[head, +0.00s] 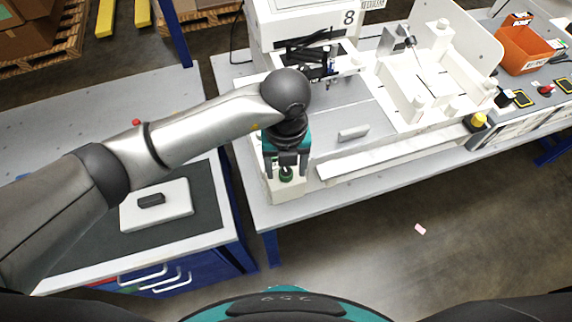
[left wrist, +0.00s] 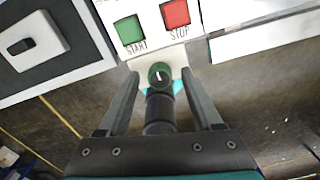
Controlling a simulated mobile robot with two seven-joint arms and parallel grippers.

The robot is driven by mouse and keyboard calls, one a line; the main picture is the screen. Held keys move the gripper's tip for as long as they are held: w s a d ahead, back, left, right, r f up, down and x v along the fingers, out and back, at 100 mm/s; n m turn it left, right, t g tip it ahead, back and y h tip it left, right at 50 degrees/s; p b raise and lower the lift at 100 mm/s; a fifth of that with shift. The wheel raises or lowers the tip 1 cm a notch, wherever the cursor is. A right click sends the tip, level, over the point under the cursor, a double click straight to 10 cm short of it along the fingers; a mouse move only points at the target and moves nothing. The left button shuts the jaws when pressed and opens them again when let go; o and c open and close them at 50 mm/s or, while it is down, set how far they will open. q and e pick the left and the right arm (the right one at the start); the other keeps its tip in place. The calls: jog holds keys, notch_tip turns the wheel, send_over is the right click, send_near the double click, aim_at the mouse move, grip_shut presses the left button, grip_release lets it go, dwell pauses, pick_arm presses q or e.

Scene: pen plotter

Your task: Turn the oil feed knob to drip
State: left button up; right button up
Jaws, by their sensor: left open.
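A round green knob with a dark centre and a white pointer line shows in the left wrist view (left wrist: 160,75) and, small, in the head view (head: 286,174). It sits at the front left corner of the white machine, close to the START and STOP buttons. The pointer runs nearly straight up in the left wrist view. No drip marking is readable. My left gripper (head: 286,162) is open, with one finger on each side of the knob in the left wrist view (left wrist: 160,73); I cannot tell whether they touch it. My right gripper is out of view.
The green START button (left wrist: 130,31) and red STOP button (left wrist: 175,13) are close by the fingers. An orange bin (head: 525,50) stands far right. A side cabinet holds a white plate (head: 135,213).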

pick_arm(q)
grip_shut()
dwell(0.5)
